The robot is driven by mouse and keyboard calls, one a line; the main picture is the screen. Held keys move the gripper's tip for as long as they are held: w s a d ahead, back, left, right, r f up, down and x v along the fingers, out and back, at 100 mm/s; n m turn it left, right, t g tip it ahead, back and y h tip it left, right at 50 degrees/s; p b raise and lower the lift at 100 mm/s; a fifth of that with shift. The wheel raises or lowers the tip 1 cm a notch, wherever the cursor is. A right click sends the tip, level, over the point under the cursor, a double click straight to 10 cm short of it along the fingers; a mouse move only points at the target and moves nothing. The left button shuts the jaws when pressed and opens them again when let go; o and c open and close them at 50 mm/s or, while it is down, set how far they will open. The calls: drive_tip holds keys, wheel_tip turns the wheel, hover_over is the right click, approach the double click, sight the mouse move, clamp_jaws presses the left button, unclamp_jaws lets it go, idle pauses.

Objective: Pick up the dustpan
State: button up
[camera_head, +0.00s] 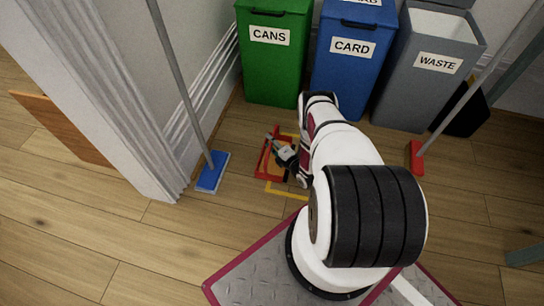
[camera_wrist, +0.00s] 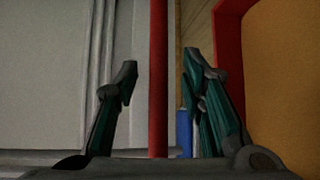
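The red dustpan (camera_head: 262,160) is on the wooden floor in front of the green bin, partly hidden by my gripper and arm. In the wrist view a thin red bar (camera_wrist: 158,60), likely its handle, runs upright in the picture between my fingers. A red edge (camera_wrist: 229,50) around an orange-brown area shows at the right. My gripper (camera_head: 279,142) is low over the dustpan. In the wrist view my gripper (camera_wrist: 158,78) is open, with a gap on each side of the bar. I cannot tell whether the bar lies within the fingers' depth or beyond them.
Yellow tape (camera_head: 287,191) marks the floor by the dustpan. A green CANS bin (camera_head: 272,70), blue CARD bin (camera_head: 350,75) and grey WASTE bin (camera_head: 425,90) stand behind. A blue broom (camera_head: 212,172) leans left by the white wall corner; a red broom (camera_head: 416,158) stands right.

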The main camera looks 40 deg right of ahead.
clamp_jaws()
drive_tip(key=shift+r, duration=0.1)
idle(0.3)
